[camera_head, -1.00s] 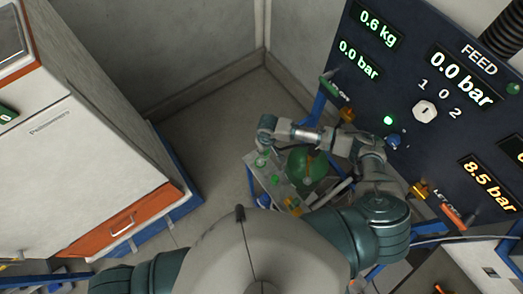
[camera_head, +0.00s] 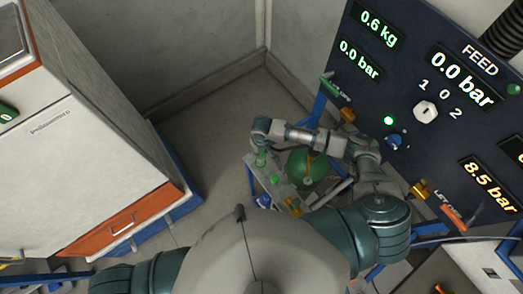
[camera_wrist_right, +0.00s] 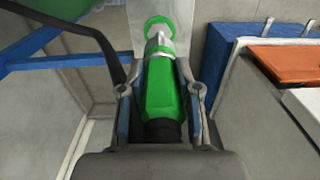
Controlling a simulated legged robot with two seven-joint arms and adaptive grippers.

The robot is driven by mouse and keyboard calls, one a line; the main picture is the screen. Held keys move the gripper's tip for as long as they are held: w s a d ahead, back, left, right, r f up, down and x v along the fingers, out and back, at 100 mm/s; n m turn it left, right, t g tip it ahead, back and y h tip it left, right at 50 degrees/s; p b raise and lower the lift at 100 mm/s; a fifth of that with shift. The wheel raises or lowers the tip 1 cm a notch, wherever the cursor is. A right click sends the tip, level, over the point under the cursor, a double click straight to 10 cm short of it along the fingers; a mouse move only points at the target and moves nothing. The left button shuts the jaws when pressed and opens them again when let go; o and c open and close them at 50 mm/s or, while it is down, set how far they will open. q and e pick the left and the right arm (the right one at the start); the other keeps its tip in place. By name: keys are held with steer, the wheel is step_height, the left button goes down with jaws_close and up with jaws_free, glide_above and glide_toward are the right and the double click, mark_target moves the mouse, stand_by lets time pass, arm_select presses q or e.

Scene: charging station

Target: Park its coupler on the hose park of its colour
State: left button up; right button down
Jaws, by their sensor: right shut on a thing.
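My right gripper (camera_head: 262,150) points down over a small pale shelf (camera_head: 287,190) below the panel. In the right wrist view its two fingers (camera_wrist_right: 163,95) are shut on a green coupler (camera_wrist_right: 158,92) with a dark hose end. A silver collar (camera_wrist_right: 158,47) and a green ring (camera_wrist_right: 158,24) show at the coupler's far end, in line with it. I cannot tell whether the ring belongs to the coupler or to a green park. In the head view the coupler (camera_head: 261,160) is small at the shelf's left edge. My left gripper is out of view.
A green round tank (camera_head: 307,167) stands right beside the shelf. A green knob (camera_head: 274,180) and a yellow fitting (camera_head: 292,203) are close by. The dark gauge panel (camera_head: 400,85) is at right; a white cabinet (camera_head: 70,150) is at left. Floor between is clear.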

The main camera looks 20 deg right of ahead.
steer(key=shift+a, duration=0.5)
steer(key=shift+a+f, duration=0.15)
steer(key=shift+a, duration=0.1)
steer(key=shift+d+f, duration=0.35)
steer(key=shift+d, duration=0.05)
steer(key=shift+d+f+b, duration=0.15)
steer(key=shift+f+b, duration=0.2)
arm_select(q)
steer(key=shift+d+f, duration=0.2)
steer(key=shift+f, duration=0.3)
arm_select(e)
steer(key=shift+a+f, duration=0.3)
steer(key=shift+f, duration=0.05)
steer(key=shift+s+f, duration=0.1)
